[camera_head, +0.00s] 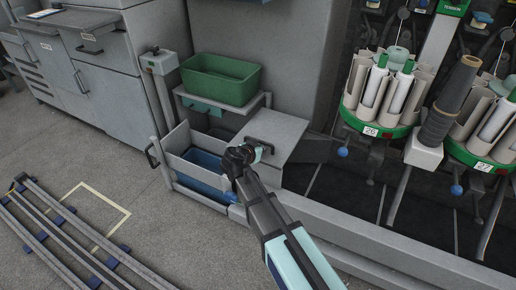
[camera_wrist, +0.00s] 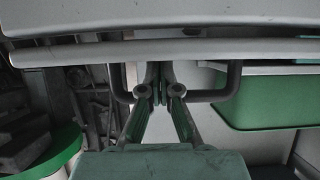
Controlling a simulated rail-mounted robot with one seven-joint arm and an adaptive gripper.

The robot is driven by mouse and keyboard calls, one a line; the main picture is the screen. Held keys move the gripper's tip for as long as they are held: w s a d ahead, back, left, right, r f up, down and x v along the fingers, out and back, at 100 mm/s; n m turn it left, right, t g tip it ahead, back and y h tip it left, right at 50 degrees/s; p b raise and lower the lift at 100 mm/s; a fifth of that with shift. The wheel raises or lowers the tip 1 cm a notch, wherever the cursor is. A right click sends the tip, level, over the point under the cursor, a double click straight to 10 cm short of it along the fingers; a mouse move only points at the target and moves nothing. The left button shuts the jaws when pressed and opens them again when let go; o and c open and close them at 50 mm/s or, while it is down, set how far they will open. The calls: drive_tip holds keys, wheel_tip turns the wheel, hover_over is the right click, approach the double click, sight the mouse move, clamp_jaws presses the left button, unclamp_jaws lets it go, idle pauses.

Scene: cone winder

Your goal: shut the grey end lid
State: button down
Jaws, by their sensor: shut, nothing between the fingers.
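The grey end lid (camera_head: 279,127) is a flat panel at the end of the machine, with a dark handle on its front. In the wrist view the lid's grey edge (camera_wrist: 160,50) runs across the top, and its dark U-shaped handle (camera_wrist: 232,86) hangs below it. My gripper (camera_head: 250,152) is at the handle in the head view. In the wrist view my gripper (camera_wrist: 163,72) is shut and empty, with its fingertips between the handle's two sides, close under the lid's edge. I cannot tell whether they touch it. The gripper hides the middle of the handle.
A green crate (camera_head: 220,79) stands on a shelf behind, left of the lid. An open grey bin (camera_head: 183,139) with a blue box (camera_head: 205,168) is left of my gripper. Bobbin holders (camera_head: 380,99) stand at the right. Rails lie on the floor at left.

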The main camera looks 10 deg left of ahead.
drive_tip(key=shift+s+f+b, duration=0.1)
drive_tip(key=shift+f+b, duration=0.35)
drive_tip(key=shift+f, duration=0.25)
drive_tip(key=shift+s+f, duration=0.15)
drive_tip(key=shift+f, duration=0.1)
drive_tip(key=shift+s, duration=0.3)
drive_tip(key=f+b+v, duration=0.1)
drive_tip(key=b+v, duration=0.1)
drive_tip(key=v, duration=0.7)
drive_tip(key=shift+s+a+r, duration=0.15)
drive_tip(key=shift+s+a, duration=0.15)
drive_tip(key=shift+s, duration=0.1)
